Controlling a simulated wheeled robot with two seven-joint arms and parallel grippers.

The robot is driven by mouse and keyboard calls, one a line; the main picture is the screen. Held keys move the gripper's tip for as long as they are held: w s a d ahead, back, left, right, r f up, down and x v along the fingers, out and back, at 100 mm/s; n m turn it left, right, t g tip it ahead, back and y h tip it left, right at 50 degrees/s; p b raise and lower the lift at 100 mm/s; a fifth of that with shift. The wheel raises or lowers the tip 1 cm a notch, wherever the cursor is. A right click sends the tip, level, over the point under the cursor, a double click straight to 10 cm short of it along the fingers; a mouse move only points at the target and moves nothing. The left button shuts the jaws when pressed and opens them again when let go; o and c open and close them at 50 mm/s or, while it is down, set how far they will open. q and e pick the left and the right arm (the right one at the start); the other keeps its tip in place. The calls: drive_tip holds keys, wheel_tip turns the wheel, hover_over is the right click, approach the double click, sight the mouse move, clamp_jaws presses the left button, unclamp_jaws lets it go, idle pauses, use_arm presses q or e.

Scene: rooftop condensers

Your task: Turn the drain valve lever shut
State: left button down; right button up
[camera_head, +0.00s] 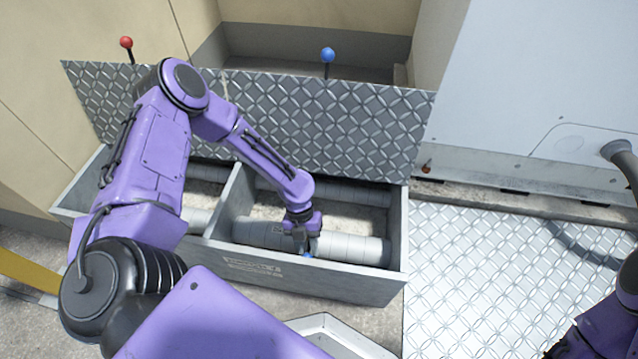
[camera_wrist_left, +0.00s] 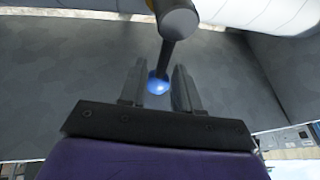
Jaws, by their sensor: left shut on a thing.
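The valve lever has a dark stem (camera_wrist_left: 172,55) with a blue ball end (camera_wrist_left: 157,86). It comes from a grey round hub (camera_wrist_left: 178,18) by a pale pipe. My left gripper (camera_head: 305,252) is down in the right compartment of an open box, at the front side of the wrapped pipe. In the left wrist view its two fingers (camera_wrist_left: 158,90) stand on either side of the blue ball and are shut on the lever. In the head view the gripper hides most of the lever. My right arm shows at the lower right edge; its gripper's jaws cannot be made out.
The grey box (camera_head: 310,283) has a divider and wrapped pipes (camera_head: 355,248). Its diamond-plate lid (camera_head: 300,125) stands open behind. A blue-knobbed stick (camera_head: 328,55) and a red-knobbed one (camera_head: 126,42) rise behind the lid.

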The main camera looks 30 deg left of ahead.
use_arm(q)
drive_tip(key=shift+s+a+m, duration=0.15)
drive_tip(key=shift+a+m, duration=0.05)
drive_tip(key=shift+m, duration=0.1)
drive_tip(key=c, duration=0.8)
unclamp_jaws()
drive_tip(key=p+v, duration=0.4)
drive_tip(key=v, duration=0.6)
drive_tip(key=shift+w+r, duration=0.25)
